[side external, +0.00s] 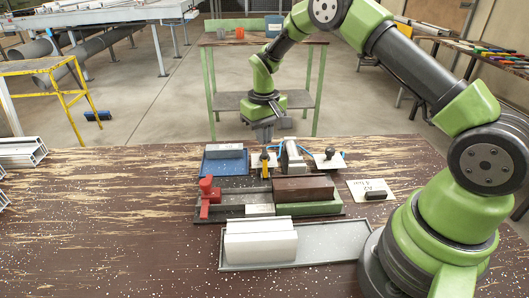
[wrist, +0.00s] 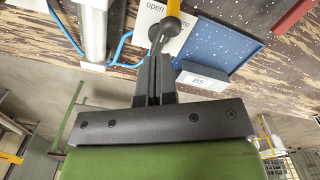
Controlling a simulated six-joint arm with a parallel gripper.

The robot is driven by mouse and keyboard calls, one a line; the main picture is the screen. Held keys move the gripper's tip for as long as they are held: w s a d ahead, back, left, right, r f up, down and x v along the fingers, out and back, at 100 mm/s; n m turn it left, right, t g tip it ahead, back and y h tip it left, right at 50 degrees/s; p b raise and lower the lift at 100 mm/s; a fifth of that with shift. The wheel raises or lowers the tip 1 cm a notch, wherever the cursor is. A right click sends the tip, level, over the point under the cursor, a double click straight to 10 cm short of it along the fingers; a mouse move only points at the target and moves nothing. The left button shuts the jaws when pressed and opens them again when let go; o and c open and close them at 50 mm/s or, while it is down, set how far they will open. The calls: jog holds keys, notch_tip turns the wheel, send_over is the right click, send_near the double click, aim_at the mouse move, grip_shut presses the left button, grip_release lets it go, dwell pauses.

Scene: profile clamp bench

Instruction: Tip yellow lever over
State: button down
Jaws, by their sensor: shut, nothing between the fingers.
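The yellow lever (side external: 265,166) stands roughly upright on a white plate at the back of the clamp bench. In the wrist view its yellow part (wrist: 174,8) shows at the top edge, beside a dark rounded part and a white plate marked "open" (wrist: 160,10). My gripper (side external: 267,143) points down directly above the lever. Its fingers (wrist: 160,58) are shut and empty, with the tips close to the dark rounded part. I cannot tell whether they touch it. The lever's lower end is hard to make out.
A blue tray (side external: 226,174) lies left of the lever. A grey cylinder (side external: 292,164) and a plate with a black knob (side external: 329,156) stand to the right.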

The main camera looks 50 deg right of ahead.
aim_at(265, 168)
jog(key=shift+f, duration=0.2)
jog(key=shift+f, duration=1.1)
jog(key=shift+s+a, duration=1.65)
jog(key=shift+a, duration=0.05)
jog(key=shift+r, duration=0.15)
jog(key=shift+w+d+r, duration=0.1)
jog(key=shift+d+r, duration=0.05)
jog(key=shift+r, duration=1)
jog(key=shift+w+d+r, duration=0.1)
jog(key=shift+w+r, duration=0.05)
jog(key=shift+r, duration=0.95)
jog(key=shift+w+d+r, duration=0.1)
jog(key=shift+d+r, duration=0.05)
jog(key=shift+r, duration=1)
